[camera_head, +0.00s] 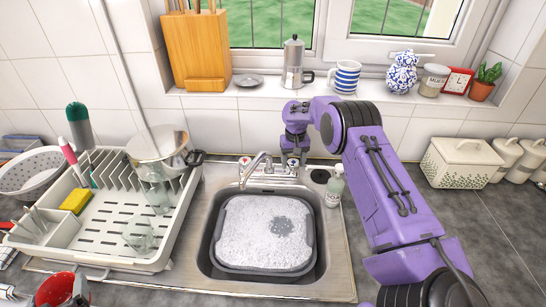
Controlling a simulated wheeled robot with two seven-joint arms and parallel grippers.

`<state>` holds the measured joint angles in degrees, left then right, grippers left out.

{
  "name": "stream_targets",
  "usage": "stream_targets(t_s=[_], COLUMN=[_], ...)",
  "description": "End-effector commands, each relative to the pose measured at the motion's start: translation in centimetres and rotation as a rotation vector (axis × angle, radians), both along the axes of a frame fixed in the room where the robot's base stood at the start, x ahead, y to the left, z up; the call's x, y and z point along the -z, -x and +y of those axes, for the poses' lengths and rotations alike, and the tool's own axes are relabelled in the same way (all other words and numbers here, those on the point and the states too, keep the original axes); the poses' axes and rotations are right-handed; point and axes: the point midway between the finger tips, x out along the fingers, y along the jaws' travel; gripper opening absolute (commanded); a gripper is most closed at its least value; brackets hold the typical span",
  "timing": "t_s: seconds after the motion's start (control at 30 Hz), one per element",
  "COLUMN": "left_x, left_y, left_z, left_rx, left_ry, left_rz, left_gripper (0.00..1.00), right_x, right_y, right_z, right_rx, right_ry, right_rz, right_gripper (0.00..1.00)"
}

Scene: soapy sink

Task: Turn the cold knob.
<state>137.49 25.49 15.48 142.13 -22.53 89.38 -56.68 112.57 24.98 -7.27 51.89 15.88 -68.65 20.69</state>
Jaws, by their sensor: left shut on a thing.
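The cold knob (293,162), with a blue mark, stands at the right end of the tap's base behind the sink in the head view. My right gripper (294,151) reaches in from the right and points down just above and around the knob. Its fingers look spread, one on each side of the knob; I cannot tell whether they touch it. The hot knob (245,161), with a red mark, stands at the left end. The tap spout (254,167) curves between them.
The sink (210,255) holds a grey tub of suds. A soap bottle (335,187) stands at its right, close to my arm. A white dish rack (95,232) with glasses and a pan fills the left. A moka pot (293,63) and striped mug (345,76) stand on the windowsill above.

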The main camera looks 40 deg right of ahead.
Motion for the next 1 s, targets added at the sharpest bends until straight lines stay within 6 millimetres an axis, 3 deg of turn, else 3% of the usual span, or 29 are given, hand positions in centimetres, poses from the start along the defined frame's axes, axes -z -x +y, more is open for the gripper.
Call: stream_targets(t_s=[0.37,0.47,0.8,1.0], left_x=[0.2,0.8,2.7,2.8], left_y=[0.0,0.0,0.0,0.0], left_z=[0.0,0.0,0.0,0.0], left_rx=[0.000,0.000,0.000,0.000], left_ry=[0.000,0.000,0.000,0.000], left_rz=[-0.001,-0.001,-0.001,-0.001], left_gripper=[0.48,0.48,0.48,0.48], right_x=[-0.4,-1.8,-10.0,-11.9], right_y=[-0.1,-0.1,0.0,0.1], right_z=[0.0,0.1,0.0,0.0], right_rx=[-0.002,-0.003,-0.001,-0.001], right_ry=[0.000,0.000,0.000,0.000], right_rz=[-0.001,-0.004,-0.003,0.000], right_gripper=[0.76,0.76,0.76,0.76])
